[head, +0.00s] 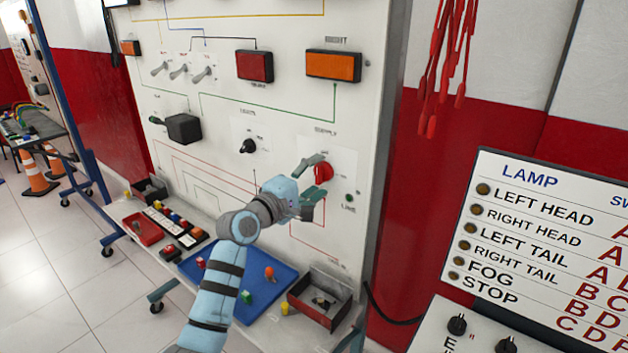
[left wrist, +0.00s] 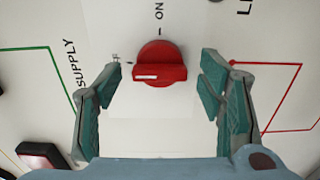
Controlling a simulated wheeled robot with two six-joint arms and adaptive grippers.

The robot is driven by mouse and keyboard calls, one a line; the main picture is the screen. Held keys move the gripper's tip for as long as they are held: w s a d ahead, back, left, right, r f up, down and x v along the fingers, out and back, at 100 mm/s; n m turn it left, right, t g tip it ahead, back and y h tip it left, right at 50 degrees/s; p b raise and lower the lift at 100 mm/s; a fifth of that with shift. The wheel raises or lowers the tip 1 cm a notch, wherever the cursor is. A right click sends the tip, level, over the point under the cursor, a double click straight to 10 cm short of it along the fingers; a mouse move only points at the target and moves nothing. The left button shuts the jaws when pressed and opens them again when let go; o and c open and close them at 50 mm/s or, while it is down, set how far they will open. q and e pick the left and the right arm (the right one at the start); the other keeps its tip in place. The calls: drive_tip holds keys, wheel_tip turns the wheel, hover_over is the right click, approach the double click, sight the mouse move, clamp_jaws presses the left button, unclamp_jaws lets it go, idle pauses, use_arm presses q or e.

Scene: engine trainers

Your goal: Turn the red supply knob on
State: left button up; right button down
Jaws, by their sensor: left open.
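The red supply knob (head: 322,172) is on the white panel, on a pale plate under the SUPPLY label. In the left wrist view the red knob (left wrist: 160,63) has its bar lying across the picture, with its white mark at the left end. The ON label (left wrist: 158,11) is above the knob there; a partly hidden label is at its left. My left gripper (head: 311,178) is open in front of the knob. In the wrist view the green fingers of the left gripper (left wrist: 161,78) stand on either side of the knob, with gaps visible.
A black selector knob (head: 248,146) and a black box (head: 183,128) are on the panel to the left. A lamp chart (head: 550,215) stands at the right.

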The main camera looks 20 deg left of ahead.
use_arm(q)
drive_tip(key=shift+c, duration=0.5)
drive_tip(key=c, duration=1.1)
